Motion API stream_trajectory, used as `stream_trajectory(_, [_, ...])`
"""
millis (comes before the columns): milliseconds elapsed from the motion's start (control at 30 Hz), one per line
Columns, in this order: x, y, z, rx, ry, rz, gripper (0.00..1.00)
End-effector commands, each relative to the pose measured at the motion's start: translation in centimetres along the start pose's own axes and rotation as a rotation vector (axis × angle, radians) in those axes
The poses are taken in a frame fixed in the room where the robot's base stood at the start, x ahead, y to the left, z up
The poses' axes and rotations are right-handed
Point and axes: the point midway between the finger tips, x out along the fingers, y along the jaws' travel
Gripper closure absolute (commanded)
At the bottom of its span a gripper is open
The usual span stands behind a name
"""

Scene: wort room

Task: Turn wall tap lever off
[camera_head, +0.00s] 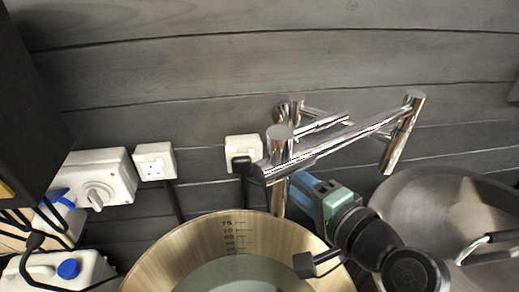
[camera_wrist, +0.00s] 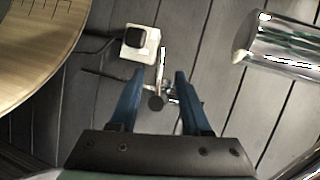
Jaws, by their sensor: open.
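The chrome wall tap (camera_head: 340,140) has a jointed arm with upright posts, in front of the grey plank wall. In the wrist view a small chrome fitting (camera_wrist: 162,65), with a thin bar and a dark round end, shows between and beyond my fingers; I cannot tell whether it is the lever. A thick chrome tube (camera_wrist: 285,45) lies to the right there. My gripper (camera_wrist: 159,74) has two blue fingers, open with nothing held. In the head view my gripper (camera_head: 302,180) is below the tap's arm, partly hidden by it; contact with the lever cannot be seen.
A wide metal pot (camera_head: 170,262) with volume marks stands below, its rim close to my gripper. A steel lid (camera_head: 440,205) with a handle is at right.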

Motion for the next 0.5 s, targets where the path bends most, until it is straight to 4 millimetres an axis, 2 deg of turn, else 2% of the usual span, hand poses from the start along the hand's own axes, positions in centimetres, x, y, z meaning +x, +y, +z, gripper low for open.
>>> stream_trajectory(100, [2.7,-0.3,0.1,-0.001,-0.006,0.001,0.52])
stream_trajectory(300, [6.7,-0.3,0.1,-0.001,-0.003,0.000,0.52])
stream_trajectory(500, [9.2,-0.2,0.0,-0.003,0.000,0.000,0.52])
